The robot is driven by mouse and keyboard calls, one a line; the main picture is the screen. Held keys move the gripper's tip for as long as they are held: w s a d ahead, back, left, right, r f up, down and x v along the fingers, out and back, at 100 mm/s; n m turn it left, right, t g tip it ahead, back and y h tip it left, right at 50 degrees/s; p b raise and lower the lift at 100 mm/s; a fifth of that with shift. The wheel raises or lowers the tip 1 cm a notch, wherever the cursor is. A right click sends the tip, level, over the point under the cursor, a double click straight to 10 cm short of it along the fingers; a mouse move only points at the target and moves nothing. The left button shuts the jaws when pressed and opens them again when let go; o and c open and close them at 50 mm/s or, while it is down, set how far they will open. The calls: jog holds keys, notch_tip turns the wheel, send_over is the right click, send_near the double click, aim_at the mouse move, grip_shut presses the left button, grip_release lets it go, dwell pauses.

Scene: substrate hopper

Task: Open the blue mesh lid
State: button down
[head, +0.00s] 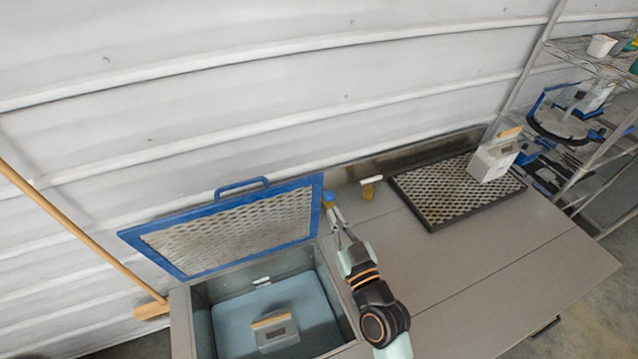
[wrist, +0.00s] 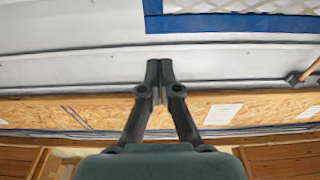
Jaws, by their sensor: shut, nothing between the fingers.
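The blue-framed mesh lid (head: 228,228) stands raised on the far side of the hopper in the head view, tilted up with its blue handle (head: 241,186) at the top. Its blue frame also shows at the top right of the wrist view (wrist: 230,22). The hopper (head: 345,318) beneath is open, and its blue-grey inside shows. My gripper (head: 328,203) is at the right edge of the lid. In the wrist view my gripper (wrist: 160,66) has its fingers together and empty, below the lid frame. I cannot tell whether it touches the frame.
A scoop with a wooden top (head: 274,333) sits inside the hopper. A dark mesh tray (head: 440,196) holds a second scoop (head: 492,163). The bench front (head: 480,290) is clear. A wooden pole (head: 75,232) leans at left.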

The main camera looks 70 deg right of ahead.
aim_at(316, 177)
jog(key=p+x, duration=0.1)
jog(key=x, duration=0.8)
jog(key=shift+w+d+p, duration=0.1)
jog(key=shift+w+p, duration=0.15)
jog(key=shift+p, duration=0.05)
